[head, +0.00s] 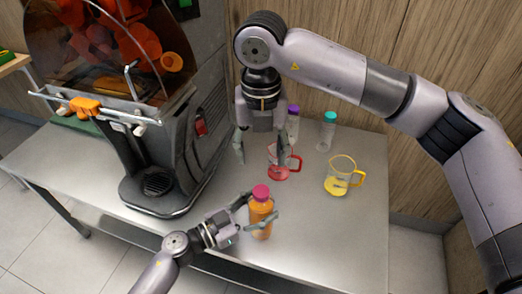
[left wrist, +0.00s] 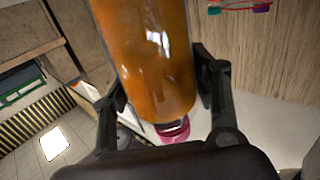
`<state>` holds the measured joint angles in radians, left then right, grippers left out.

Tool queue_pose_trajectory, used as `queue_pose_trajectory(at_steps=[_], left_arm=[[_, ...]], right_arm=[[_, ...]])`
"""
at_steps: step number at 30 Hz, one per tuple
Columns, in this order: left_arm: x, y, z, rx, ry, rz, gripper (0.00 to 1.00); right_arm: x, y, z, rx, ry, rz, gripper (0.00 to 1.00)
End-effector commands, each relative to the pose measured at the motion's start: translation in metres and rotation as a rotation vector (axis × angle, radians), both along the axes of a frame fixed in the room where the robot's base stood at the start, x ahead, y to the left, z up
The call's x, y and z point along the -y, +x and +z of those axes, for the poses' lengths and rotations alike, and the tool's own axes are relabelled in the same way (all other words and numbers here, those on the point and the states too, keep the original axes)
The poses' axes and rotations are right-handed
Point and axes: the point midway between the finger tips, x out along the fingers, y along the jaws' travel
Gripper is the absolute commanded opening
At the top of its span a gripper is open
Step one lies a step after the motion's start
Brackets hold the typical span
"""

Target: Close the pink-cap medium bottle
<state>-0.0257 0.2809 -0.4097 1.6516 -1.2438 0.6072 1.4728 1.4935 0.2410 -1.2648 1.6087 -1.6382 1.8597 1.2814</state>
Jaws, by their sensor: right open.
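The pink-cap bottle (head: 262,210), filled with orange juice, stands upright near the front edge of the table, its pink cap (head: 261,192) on top. My left gripper (head: 256,219) has its fingers on both sides of the bottle's body. In the left wrist view the bottle (left wrist: 150,60) fills the space between the fingers, which appear to touch it, and the cap (left wrist: 173,130) shows beyond the bottle's end. How tightly the cap sits cannot be seen.
The red-handled cup (head: 279,173) and a yellow-handled cup (head: 338,184) stand behind the bottle. A purple-cap bottle (head: 293,113) and a teal-cap bottle (head: 328,131) stand near the wall. The juicer (head: 165,170) occupies the left. The table's (head: 350,225) right front is clear.

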Motion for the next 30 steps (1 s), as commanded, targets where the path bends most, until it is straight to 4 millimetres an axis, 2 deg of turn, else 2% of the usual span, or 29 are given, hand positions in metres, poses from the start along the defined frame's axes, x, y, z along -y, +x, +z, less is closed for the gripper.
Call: queue_pose_trajectory(at_steps=[8,19,23,30], left_arm=[[0.0,0.0,0.0,0.0,0.0,0.0,0.76],[-0.004,-0.002,0.0,-0.001,0.001,0.001,0.76],[-0.017,-0.01,-0.002,-0.003,0.003,0.001,0.76],[-0.061,-0.038,-0.002,-0.003,0.004,0.0,0.76]], right_arm=[[0.0,0.0,0.0,0.0,0.0,0.0,0.55],[0.0,0.0,0.0,0.0,0.0,0.0,0.55],[0.0,0.0,0.0,0.0,0.0,0.0,0.55],[0.0,0.0,0.0,0.0,0.0,0.0,0.55]])
